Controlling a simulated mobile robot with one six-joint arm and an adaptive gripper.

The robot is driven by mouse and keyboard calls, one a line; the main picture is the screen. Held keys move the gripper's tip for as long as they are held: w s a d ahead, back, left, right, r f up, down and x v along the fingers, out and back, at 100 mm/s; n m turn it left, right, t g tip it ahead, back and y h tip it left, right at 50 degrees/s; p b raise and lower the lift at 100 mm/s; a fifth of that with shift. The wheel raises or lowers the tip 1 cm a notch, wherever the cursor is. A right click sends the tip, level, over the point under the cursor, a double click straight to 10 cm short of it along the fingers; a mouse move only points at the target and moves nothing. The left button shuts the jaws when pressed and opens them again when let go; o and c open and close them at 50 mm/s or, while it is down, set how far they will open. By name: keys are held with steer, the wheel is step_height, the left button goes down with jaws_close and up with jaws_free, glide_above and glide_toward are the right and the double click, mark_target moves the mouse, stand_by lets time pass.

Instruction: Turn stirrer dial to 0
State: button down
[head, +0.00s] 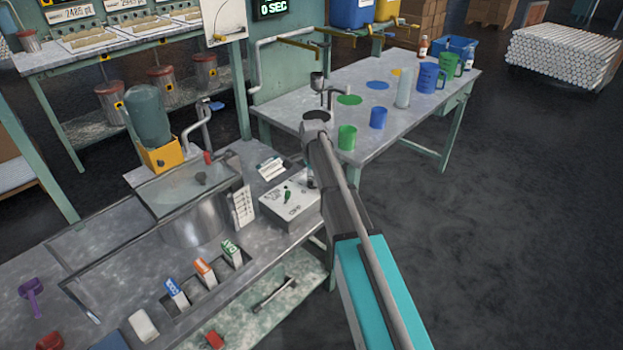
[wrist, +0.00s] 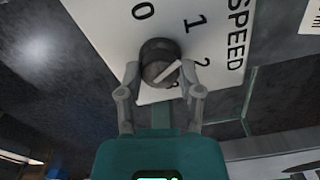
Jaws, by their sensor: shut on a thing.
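The stirrer dial (wrist: 155,52) is a dark round knob on a white panel (wrist: 105,20) marked SPEED, in the wrist view. The numbers 0, 1 and 2 run clockwise around it, and another mark is partly covered. Its pale pointer slants right and slightly up, toward the 2. My gripper (wrist: 160,74) is shut on the dial, one finger on each side. In the head view, a white control box (head: 283,210) with a green knob stands on the bench; my arm covers its right end, and the dial cannot be made out there.
A metal basin (head: 190,222) and a yellow-based unit (head: 160,155) stand left of the box. A table (head: 410,120) with green and blue cups is behind. Open floor (head: 500,230) lies to the right.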

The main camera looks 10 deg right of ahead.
steer(key=shift+s+a, duration=0.1)
steer(key=shift+n, duration=0.4)
steer(key=n, duration=0.4)
steer(key=shift+s, duration=0.1)
steer(key=n, duration=0.3)
steer(key=shift+n, duration=2.1)
